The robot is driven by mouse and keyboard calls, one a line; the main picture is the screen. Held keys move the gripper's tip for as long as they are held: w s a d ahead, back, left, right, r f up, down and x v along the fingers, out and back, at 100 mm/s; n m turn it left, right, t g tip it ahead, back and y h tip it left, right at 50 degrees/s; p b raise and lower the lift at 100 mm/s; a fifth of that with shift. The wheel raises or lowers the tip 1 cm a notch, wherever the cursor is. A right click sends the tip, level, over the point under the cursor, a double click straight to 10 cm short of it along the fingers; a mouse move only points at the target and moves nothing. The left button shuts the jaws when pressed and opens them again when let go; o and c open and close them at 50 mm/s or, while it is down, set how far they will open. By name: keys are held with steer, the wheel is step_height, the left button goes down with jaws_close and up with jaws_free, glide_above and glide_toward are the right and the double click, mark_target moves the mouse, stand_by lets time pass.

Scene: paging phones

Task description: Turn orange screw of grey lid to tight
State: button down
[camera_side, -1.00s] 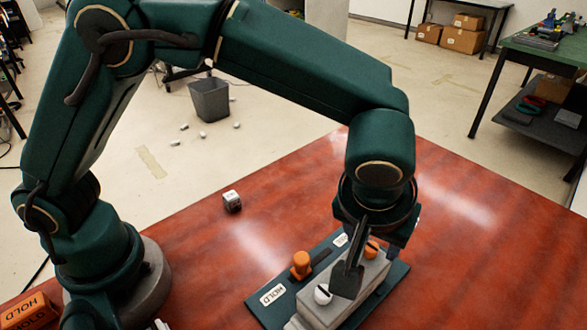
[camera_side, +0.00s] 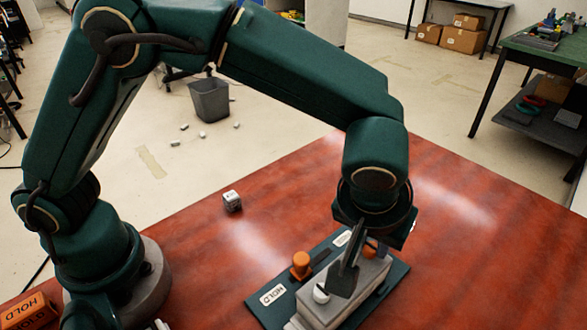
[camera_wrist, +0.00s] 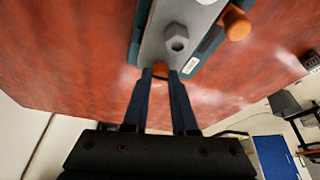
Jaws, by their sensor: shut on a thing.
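The grey lid (camera_side: 322,314) is a long block on a dark green base plate (camera_side: 264,309). The orange screw (camera_side: 370,248) is at its far end, partly hidden by my gripper. In the wrist view the orange screw (camera_wrist: 160,69) sits between my fingertips. My gripper (camera_side: 356,268) points down over the lid and is shut on the screw; it also shows in the wrist view (camera_wrist: 160,74). A pale screw (camera_side: 321,293) stands on the near end of the lid, and its hex head shows in the wrist view (camera_wrist: 176,38).
An orange knob (camera_side: 301,264) rises from the base plate beside the lid, close to my fingers. A small white-and-grey cube (camera_side: 231,201) lies farther back on the red table (camera_side: 450,235). An orange HOLD block (camera_side: 28,312) is at the front left. The table's right side is clear.

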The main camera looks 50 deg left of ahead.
steer(key=shift+m, duration=0.4)
steer(key=m+h, duration=0.1)
steer(key=m, duration=0.3)
steer(key=shift+a+h, duration=0.15)
steer(key=shift+h, duration=0.25)
steer(key=m, duration=0.2)
steer(key=m+h, duration=0.1)
steer(key=m, duration=0.1)
steer(key=shift+a+h, duration=0.1)
steer(key=shift+h, duration=0.2)
steer(key=m+g+h, duration=0.1)
steer(key=m, duration=0.3)
steer(key=shift+w+m, duration=0.15)
steer(key=shift+m, duration=0.15)
steer(key=shift+m+g+h, duration=0.5)
steer(key=shift+m+g, duration=0.4)
steer(key=shift+m, duration=1.1)
steer(key=c, duration=0.7)
jaws_free()
